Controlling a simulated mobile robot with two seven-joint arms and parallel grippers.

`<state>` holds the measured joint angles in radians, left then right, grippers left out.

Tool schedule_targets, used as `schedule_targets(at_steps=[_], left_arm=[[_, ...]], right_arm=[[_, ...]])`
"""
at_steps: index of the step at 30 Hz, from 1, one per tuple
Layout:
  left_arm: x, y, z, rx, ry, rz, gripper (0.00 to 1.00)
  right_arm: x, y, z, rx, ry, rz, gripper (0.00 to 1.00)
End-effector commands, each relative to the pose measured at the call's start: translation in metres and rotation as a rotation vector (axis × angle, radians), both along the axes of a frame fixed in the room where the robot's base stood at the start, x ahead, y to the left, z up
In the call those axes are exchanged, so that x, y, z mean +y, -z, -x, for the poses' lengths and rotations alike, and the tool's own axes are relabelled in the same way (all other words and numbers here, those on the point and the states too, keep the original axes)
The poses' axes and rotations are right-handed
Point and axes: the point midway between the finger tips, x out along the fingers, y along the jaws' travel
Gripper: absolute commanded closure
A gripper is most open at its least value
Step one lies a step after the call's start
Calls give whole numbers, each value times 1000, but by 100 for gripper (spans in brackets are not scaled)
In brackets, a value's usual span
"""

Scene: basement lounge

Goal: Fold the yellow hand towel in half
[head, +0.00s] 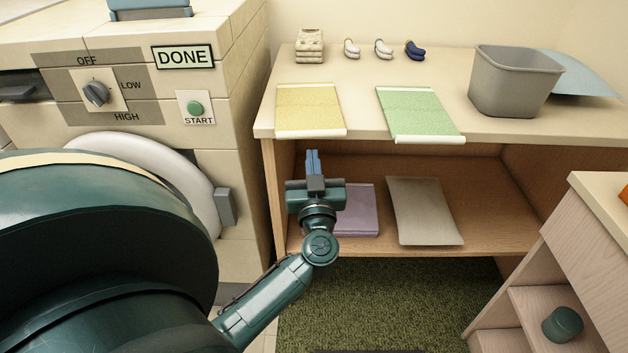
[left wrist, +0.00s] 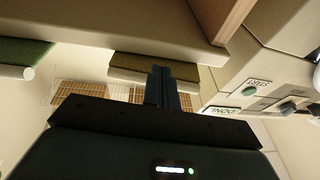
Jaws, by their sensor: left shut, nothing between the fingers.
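The yellow hand towel (head: 309,108) lies spread on the left part of the tabletop, with its pale near hem at the table's front edge. My left gripper (head: 313,156) is shut and empty, pointing up just below that front edge, under the towel in the picture. In the left wrist view its fingers (left wrist: 160,86) are pressed together. A dark olive strip (left wrist: 155,68) behind them appears to be the towel's overhanging edge, and I see no cloth between them. My right gripper is not in view.
A green towel (head: 421,113) lies to the right on the tabletop (head: 362,84). A grey bin (head: 514,82) stands further right. Folded cloth and rolled pairs line the back. The lower shelf holds a purple cloth (head: 358,211) and a beige one (head: 424,211). The dryer stands left.

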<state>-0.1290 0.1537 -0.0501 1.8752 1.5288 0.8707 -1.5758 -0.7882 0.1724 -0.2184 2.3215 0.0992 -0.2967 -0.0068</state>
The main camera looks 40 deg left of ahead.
Motion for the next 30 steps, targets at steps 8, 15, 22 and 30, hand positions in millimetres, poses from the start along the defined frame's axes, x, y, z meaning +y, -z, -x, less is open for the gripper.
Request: schedule_targets(at_steps=[8,15,22,30], left_arm=[[23,-2,-23,0,0,-1,100],[25,-22,-24,2,0,1,100],[25,-38,-24,2,0,-1,100],[25,-57,-24,1,0,0,100]], right_arm=[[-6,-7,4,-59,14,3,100],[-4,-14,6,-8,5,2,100],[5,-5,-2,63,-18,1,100],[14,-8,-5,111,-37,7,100]])
